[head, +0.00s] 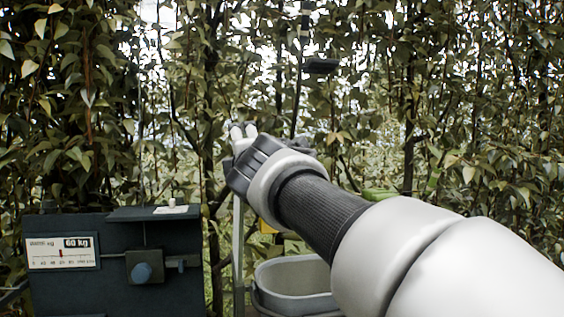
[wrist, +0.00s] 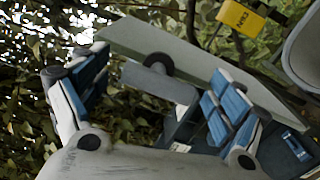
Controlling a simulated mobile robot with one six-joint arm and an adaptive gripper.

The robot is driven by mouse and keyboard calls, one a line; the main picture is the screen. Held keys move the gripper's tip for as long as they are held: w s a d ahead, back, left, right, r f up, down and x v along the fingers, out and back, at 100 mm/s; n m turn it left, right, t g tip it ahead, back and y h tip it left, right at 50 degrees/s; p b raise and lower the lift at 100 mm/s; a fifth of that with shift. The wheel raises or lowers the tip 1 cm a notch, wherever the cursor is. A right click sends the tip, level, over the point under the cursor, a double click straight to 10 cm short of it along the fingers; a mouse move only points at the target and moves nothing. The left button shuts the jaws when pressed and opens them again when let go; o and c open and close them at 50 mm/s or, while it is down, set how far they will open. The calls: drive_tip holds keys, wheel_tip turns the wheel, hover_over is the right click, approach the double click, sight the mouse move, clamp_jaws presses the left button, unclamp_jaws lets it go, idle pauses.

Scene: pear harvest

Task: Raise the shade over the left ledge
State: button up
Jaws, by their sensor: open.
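My gripper (head: 243,140) is raised in the middle of the head view, at the upper end of a pale upright post (head: 238,245). The wrist view shows my gripper (wrist: 150,98) open, its blue-padded fingers wide apart. A short grey bar (wrist: 160,82) with a dark round collar appears between the fingers; I cannot tell whether they touch it. A long grey-green plank-like piece (wrist: 130,38) runs behind it. At left in the head view a dark ledge (head: 125,214) with a small white piece tops a dark cabinet. I cannot make out a shade over it.
A grey bin (head: 290,277) stands below my arm. A yellow tag (wrist: 240,18) hangs near the wrist. Dense foliage fills the back.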

drive_tip(key=v, duration=1.1)
drive_tip(key=shift+s, duration=0.2)
drive_tip(key=shift+r, duration=0.1)
drive_tip(key=s+d+f+m+g+h, duration=0.25)
drive_tip(key=d+f+m, duration=0.35)
drive_tip(key=d+f, duration=0.3)
drive_tip(key=s+d+f+m+g+h, duration=0.2)
drive_tip(key=s+d+f+m+h, duration=0.3)
drive_tip(key=d+f, duration=0.45)
drive_tip(key=s+d+f+m+g+y, duration=0.1)
drive_tip(key=s+f+m+g, duration=0.3)
drive_tip(key=s+f, duration=0.5)
drive_tip(key=s+d+f+m+g+y, duration=0.1)
drive_tip(key=s+d+f+m+g, duration=0.2)
drive_tip(key=s+f+m, duration=0.5)
wheel_tip(320, 180, down, 6)
drive_tip(key=shift+s+d+r+g, duration=0.2)
drive_tip(key=shift+s+d+g, duration=0.25)
drive_tip(key=shift+s, duration=0.55)
